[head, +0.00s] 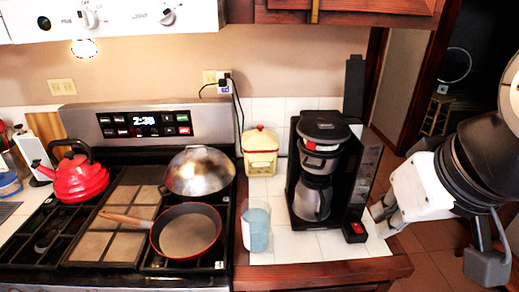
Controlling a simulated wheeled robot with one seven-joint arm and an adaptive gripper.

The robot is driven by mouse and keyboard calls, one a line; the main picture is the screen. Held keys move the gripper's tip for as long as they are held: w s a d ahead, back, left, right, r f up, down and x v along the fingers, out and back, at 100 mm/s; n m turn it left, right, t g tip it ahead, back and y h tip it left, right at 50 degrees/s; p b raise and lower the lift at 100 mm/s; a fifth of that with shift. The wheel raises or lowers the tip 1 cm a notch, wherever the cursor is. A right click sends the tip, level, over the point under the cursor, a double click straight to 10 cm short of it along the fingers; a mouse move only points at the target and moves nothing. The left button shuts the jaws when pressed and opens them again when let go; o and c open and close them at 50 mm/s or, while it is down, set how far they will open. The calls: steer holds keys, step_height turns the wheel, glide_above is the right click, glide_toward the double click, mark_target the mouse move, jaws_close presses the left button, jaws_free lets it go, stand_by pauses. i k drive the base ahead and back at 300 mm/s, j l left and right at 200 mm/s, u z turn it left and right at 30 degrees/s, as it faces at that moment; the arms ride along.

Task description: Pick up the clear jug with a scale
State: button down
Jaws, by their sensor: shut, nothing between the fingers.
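The clear jug (256,228) stands upright on the white tiled counter, between the stove and the coffee maker. It looks pale blue and see-through; its scale marks are too small to make out. My gripper (380,222) is at the right, beside the coffee maker and over the counter's right end. It is shut and holds nothing. It is well apart from the jug, with the coffee maker between them.
A black coffee maker (322,168) with a steel carafe stands right of the jug. A cream canister (260,152) is behind it. The stove at left holds a frying pan (187,232), a steel domed lid (200,172) and a red kettle (75,178). The counter's wooden front edge (325,273) is near.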

mark_target(255, 215)
steer(key=i+l+u, duration=0.1)
steer(key=l, duration=0.45)
steer(key=i+l+u, duration=0.1)
steer(key=l, duration=0.5)
steer(key=u, duration=1.75)
